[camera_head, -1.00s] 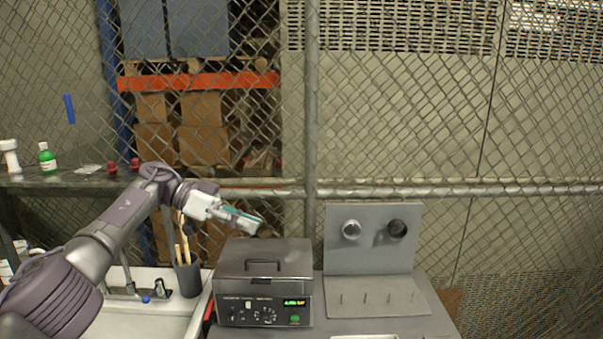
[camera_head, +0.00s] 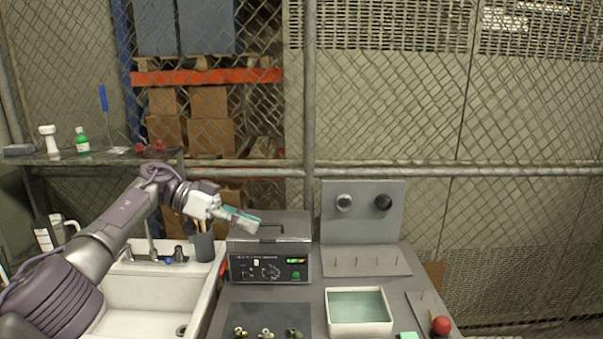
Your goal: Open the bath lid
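The bath (camera_head: 245,268) is a grey metal box with a front panel of knobs, a small lit display and a green button. Its flat lid (camera_head: 291,227) is shut and has a dark bar handle (camera_head: 270,228) on top, partly hidden by my gripper. My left gripper (camera_head: 254,223) reaches in from the left and overlaps the lid's left part in the picture, near the handle. Whether it touches the lid, and whether its fingers are apart, I cannot tell. My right gripper is out of view.
A sink (camera_head: 150,290) lies to the left, with a dark cup of tools (camera_head: 204,247) beside the bath. A grey pegged stand (camera_head: 362,215) stands to the right. A water-filled white tray (camera_head: 330,318), a dark mat (camera_head: 240,312) and a red ball-shaped knob (camera_head: 441,325) are in front.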

